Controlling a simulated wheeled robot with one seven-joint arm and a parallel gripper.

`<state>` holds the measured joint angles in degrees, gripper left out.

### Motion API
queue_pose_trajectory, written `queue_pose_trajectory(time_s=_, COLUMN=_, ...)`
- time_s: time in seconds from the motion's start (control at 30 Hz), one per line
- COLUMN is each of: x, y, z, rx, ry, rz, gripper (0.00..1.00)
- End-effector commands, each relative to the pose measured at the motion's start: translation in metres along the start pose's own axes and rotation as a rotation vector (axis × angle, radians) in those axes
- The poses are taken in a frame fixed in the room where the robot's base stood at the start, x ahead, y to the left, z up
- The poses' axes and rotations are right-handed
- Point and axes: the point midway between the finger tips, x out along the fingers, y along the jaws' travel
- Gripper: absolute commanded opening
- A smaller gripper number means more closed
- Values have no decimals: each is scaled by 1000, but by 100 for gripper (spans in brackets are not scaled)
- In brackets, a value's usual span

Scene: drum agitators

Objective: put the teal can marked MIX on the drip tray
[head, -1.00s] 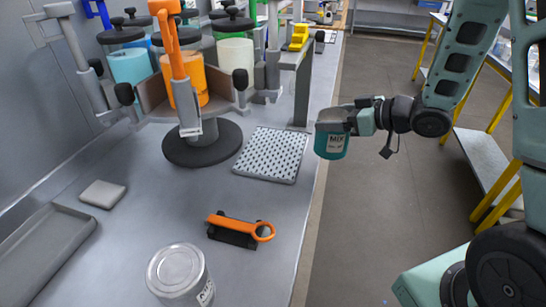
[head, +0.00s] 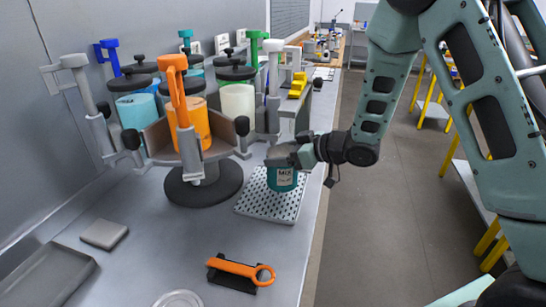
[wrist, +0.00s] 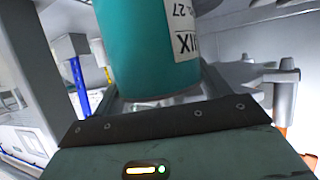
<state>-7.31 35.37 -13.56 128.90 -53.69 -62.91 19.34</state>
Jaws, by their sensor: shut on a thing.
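The teal can marked MIX (head: 282,180) is upright in my gripper (head: 284,157), which is shut around its upper part. The gripper's fingers are mostly hidden there.
A round rack holding an orange drum (head: 188,125) and other drums stands left of the tray on a dark base (head: 203,185). An orange-handled tool (head: 241,269) lies in front. A grey block (head: 104,234) is at left. The bench's right edge is close to the tray.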

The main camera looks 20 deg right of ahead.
Motion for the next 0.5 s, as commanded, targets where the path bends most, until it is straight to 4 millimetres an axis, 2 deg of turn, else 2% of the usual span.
queue_pose_trajectory(time_s=0.1, x=12, y=0, z=-6, rx=0, ry=0, rz=0, gripper=27)
queue_pose_trajectory(time_s=0.37, x=28, y=-1, z=-13, rx=0, ry=1, rz=-1, gripper=27)
queue_pose_trajectory(time_s=0.5, x=32, y=0, z=1, rx=2, ry=-2, rz=0, gripper=27)
